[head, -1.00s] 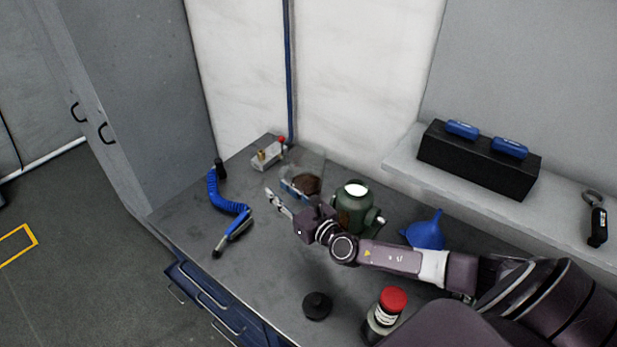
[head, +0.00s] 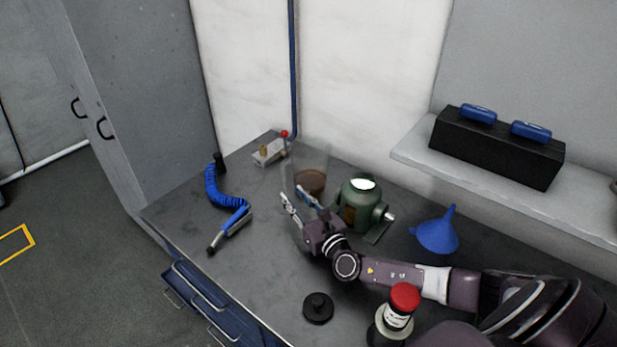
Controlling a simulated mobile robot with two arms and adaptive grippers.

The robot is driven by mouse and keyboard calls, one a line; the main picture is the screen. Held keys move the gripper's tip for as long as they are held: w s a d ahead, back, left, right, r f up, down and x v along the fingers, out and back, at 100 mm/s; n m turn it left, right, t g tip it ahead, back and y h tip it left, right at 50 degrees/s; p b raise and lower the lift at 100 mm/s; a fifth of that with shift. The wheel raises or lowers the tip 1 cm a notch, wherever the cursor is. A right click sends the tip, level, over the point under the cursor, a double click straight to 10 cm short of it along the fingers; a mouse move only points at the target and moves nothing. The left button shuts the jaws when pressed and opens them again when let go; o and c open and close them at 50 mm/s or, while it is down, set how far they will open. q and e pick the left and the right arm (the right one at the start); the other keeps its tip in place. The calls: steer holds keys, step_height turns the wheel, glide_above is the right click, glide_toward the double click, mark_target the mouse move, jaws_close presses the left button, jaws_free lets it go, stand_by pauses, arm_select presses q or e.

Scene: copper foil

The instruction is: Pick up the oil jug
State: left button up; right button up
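The oil jug (head: 311,166) is a clear container with brown oil in its lower part. In the head view it stands near the back of the grey workbench, left of a green motor. My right gripper (head: 297,200) is at the near side of the jug, its fingers pointing up-left and spread apart. Its fingertips overlap the jug's lower edge in the picture; I cannot tell whether they touch it. Nothing shows held between the fingers. The jug's handle is not clear to see. My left gripper is not in view.
The green motor (head: 362,205) stands close right of the jug. A blue funnel (head: 438,232), a red-capped bottle (head: 397,318) and a black round part (head: 318,307) are near my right arm. A blue coiled air hose (head: 215,190) lies left. The bench's front left is clear.

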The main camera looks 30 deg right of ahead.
mark_target(284, 189)
steer(key=w+b, duration=0.1)
steer(key=w, duration=0.5)
steer(key=shift+w+f+b, duration=0.1)
steer(key=shift+w+b, duration=0.1)
steer(key=shift+b, duration=0.15)
jaws_close()
steer(key=shift+d, duration=0.1)
